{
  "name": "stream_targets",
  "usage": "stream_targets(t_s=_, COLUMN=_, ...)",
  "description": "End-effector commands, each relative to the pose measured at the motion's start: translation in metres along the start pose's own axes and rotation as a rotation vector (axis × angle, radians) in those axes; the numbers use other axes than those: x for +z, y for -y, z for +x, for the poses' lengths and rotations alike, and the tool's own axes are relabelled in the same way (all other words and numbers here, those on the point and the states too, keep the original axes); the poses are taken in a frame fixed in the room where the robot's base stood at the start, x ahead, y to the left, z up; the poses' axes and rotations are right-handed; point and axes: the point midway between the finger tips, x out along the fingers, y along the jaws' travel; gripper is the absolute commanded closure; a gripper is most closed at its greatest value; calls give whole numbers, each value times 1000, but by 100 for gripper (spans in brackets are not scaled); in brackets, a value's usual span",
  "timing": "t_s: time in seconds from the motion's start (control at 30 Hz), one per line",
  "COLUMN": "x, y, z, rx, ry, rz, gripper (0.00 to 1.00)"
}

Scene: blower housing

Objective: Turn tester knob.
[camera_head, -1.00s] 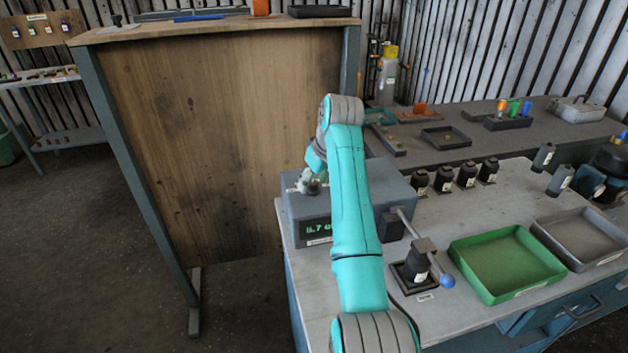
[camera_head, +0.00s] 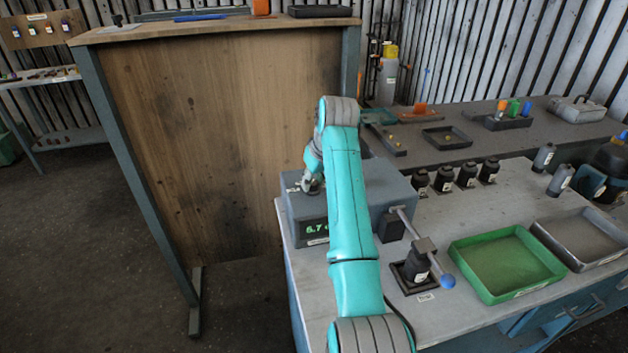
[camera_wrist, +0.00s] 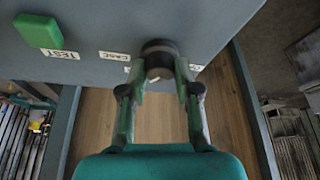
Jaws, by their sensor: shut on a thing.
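The tester is a blue-grey box (camera_head: 395,190) on the workbench, with a lit green display (camera_head: 314,228) partly covered by my arm. In the wrist view its panel (camera_wrist: 100,20) carries a green button (camera_wrist: 38,31) beside a TEST label and a round dark knob (camera_wrist: 159,48) between two smaller labels. My gripper (camera_wrist: 160,75) is shut on the knob, one finger at each side. In the head view my gripper (camera_head: 311,184) is at the tester's top left, and the knob is hidden there.
A fixture with a blue-ball lever (camera_head: 447,281) stands right of the tester. A green tray (camera_head: 507,263) and a grey tray (camera_head: 582,239) lie farther right. Several black cylinders stand behind. A tall wooden panel (camera_head: 210,140) rises close to the left of my arm.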

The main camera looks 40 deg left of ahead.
Motion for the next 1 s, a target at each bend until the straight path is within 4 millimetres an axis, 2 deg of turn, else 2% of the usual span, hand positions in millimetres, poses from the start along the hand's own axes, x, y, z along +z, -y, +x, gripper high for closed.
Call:
stream_targets(t_s=0.6, x=-1, y=4, z=1, rx=190, ry=1, rz=456, gripper=100)
stream_targets(t_s=1.0, x=-1, y=4, z=1, rx=257, ry=1, rz=618, gripper=100)
